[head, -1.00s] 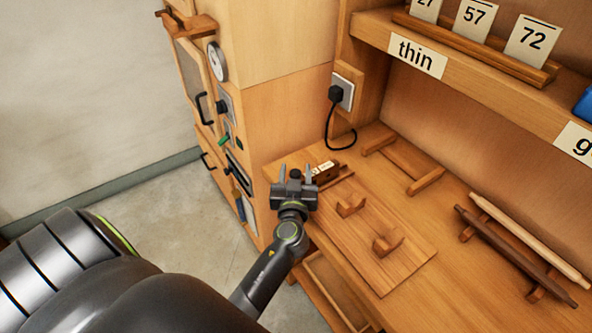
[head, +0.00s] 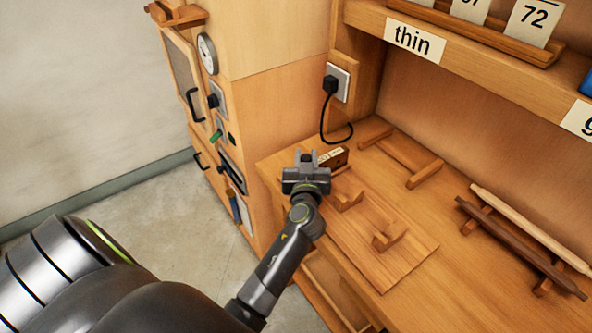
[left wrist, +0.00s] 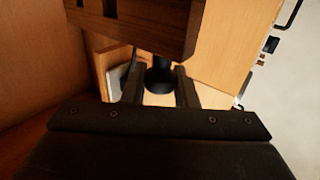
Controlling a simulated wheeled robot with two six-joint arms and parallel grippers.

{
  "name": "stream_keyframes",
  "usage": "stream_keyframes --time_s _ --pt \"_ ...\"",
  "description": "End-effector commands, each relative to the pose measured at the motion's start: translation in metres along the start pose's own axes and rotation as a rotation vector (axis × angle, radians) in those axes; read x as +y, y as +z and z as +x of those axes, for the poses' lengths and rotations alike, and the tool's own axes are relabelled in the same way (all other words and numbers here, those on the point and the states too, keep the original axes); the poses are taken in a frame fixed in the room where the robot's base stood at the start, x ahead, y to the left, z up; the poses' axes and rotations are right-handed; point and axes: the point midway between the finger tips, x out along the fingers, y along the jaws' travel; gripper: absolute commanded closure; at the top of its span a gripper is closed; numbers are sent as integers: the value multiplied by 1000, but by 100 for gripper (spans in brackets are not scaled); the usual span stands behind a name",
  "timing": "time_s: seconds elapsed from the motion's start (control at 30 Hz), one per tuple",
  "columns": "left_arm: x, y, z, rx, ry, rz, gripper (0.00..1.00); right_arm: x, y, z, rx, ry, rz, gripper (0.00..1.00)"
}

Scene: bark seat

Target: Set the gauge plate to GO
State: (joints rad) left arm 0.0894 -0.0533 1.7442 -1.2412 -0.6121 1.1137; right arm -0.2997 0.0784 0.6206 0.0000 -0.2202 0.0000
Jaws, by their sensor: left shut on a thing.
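The gauge plate (head: 335,157) looks like a small dark-brown wooden block with pale labels, at the far left of the workbench; its lettering is too small to read. My left gripper (head: 306,158) is at its left end, shut on a dark round knob. In the left wrist view the black knob (left wrist: 159,79) sits between the two fingers, just below a wooden block (left wrist: 140,25) with dark slots. The gripper and its wrist hide part of the block in the head view. My right gripper is not in view.
A board with wooden hooks (head: 385,237) lies right of the gripper. Two rods (head: 520,240) rest on supports at the right. A black plug (head: 330,86) with its cord hangs behind the block. A cabinet (head: 215,130) with handles stands at the left.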

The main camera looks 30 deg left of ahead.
Motion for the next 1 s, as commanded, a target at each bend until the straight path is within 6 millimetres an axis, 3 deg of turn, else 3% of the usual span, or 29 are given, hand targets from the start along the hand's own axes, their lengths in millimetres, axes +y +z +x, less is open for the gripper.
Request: stream_keyframes --time_s 0.1,0.43,0.47,0.6,1.0 --pt "5 2 4 0 1 2 100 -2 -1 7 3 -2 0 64" --pt "7 -2 4 1 2 1 100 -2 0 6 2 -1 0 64" --pt "7 -2 4 1 3 1 70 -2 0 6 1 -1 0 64" --pt "6 -1 4 0 2 1 53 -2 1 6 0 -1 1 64" --pt "7 1 5 -2 3 1 53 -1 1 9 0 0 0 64"
